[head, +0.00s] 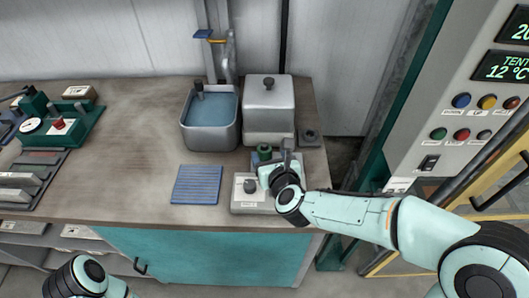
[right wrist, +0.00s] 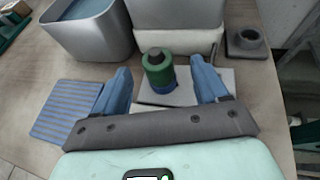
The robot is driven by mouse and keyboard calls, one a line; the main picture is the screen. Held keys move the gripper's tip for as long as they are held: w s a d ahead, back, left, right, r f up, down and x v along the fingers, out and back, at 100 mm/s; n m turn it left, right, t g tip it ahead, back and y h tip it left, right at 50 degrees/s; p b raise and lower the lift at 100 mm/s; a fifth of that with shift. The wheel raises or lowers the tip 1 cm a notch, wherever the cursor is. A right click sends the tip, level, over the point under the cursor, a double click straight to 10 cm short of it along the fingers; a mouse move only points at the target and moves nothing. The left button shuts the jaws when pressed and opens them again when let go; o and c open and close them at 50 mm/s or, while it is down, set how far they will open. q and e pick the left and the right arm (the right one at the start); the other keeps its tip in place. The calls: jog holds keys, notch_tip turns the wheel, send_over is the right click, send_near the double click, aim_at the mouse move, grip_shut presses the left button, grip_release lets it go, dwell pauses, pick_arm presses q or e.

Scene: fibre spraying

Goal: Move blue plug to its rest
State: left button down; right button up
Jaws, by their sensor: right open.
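An upright plug-like piece (right wrist: 158,72) has a dark knob on top, a green body and a blue band at its foot. It stands on a light grey plate, and its green top also shows in the head view (head: 264,151). My right gripper (right wrist: 161,64) is open, with one blue finger on each side of the piece and gaps between. In the head view my right gripper (head: 275,158) is over the plate, partly hiding the piece. A dark square block with a round socket (head: 308,136) is at the back right; it also shows in the right wrist view (right wrist: 247,42). My left gripper is out of view.
A water basin (head: 209,137) and a lidded metal box (head: 268,105) stand behind. A control cabinet (head: 432,110) is at right. The table's middle left is clear.

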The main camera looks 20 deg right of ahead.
aim_at(266, 150)
jog(key=p+x, duration=0.1)
jog(key=x, duration=0.4)
jog(key=shift+w+a, duration=0.15)
jog(key=shift+a, duration=0.05)
jog(key=c, duration=1.1)
